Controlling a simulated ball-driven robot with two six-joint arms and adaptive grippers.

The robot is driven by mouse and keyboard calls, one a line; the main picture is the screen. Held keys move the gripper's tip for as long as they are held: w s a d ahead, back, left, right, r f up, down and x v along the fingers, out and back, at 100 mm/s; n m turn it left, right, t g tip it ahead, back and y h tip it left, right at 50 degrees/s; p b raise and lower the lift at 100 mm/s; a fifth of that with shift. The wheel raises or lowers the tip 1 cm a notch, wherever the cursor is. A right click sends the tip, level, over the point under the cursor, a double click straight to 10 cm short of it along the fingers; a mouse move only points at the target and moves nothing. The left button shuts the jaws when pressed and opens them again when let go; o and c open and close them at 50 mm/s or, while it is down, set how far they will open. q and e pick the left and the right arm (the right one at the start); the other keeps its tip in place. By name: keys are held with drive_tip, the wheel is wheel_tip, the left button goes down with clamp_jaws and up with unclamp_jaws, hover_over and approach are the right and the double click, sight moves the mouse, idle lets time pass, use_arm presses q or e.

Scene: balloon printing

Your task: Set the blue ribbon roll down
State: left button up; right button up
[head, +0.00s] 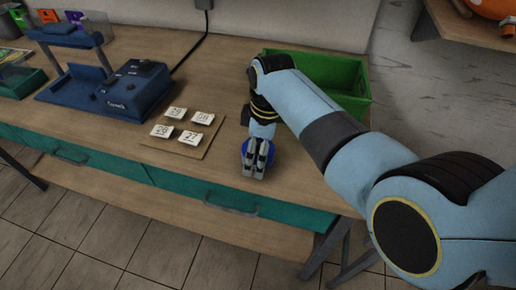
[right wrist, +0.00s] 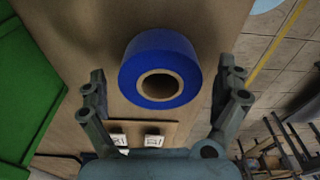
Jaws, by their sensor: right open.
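The blue ribbon roll (right wrist: 160,44) shows in the right wrist view, with a brown cardboard core facing the camera. It appears to rest on the wooden table (head: 215,60) near the front edge. In the head view only bits of its blue rim (head: 245,147) show around my gripper. My right gripper (head: 256,172) is over the roll. In the right wrist view its fingers are spread wide, one on each side of the roll, with gaps between them and it. My left gripper is not in view.
A board (head: 182,150) with several numbered white cards lies left of my right gripper. A blue machine (head: 130,90) stands further left. A green crate (head: 318,75) stands behind my right arm. Teal drawers (head: 180,183) run under the table's front edge.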

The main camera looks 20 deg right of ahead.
wheel_tip(320, 180, up, 12)
drive_tip(key=d+p, duration=0.1)
drive_tip(key=p, duration=0.5)
drive_tip(key=shift+s+f+p, duration=0.2)
drive_tip(key=shift+s+p, duration=0.1)
drive_tip(key=shift+p, duration=0.05)
drive_tip(key=shift+d, duration=0.1)
